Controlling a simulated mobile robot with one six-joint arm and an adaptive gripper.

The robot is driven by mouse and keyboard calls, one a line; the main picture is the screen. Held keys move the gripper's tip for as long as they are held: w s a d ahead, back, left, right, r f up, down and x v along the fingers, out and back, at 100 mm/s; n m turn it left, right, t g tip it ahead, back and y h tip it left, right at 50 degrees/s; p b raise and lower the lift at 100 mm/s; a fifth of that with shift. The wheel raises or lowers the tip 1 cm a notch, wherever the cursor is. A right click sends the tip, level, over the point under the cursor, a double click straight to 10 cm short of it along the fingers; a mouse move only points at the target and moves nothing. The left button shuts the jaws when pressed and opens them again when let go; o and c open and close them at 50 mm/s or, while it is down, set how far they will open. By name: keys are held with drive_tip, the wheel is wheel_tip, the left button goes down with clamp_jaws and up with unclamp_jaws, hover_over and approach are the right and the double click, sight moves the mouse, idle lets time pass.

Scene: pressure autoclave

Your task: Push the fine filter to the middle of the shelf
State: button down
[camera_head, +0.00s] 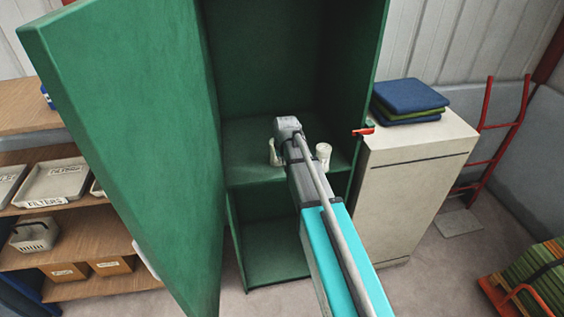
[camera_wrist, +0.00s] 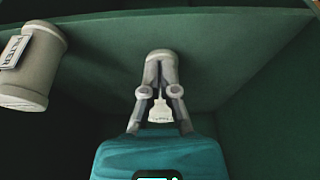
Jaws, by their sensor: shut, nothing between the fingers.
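In the wrist view, a pale cylinder with a label (camera_wrist: 32,65) is at the left. Nothing is held.
The green door (camera_head: 130,120) stands open at the left. A beige cabinet (camera_head: 415,170) with folded cloths (camera_head: 410,97) is at the right. A red latch (camera_head: 363,131) sticks out from the right cabinet edge. Wooden shelves with trays (camera_head: 55,182) are at the far left.

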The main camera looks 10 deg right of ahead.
drive_tip(key=shift+b+x, duration=2.8)
drive_tip(key=shift+x, duration=0.4)
drive_tip(key=shift+w+r, duration=0.2)
drive_tip(key=shift+w, duration=1.75)
drive_tip(key=w, duration=1.5)
drive_tip(key=shift+a, duration=0.1)
drive_tip(key=shift+s, duration=0.15)
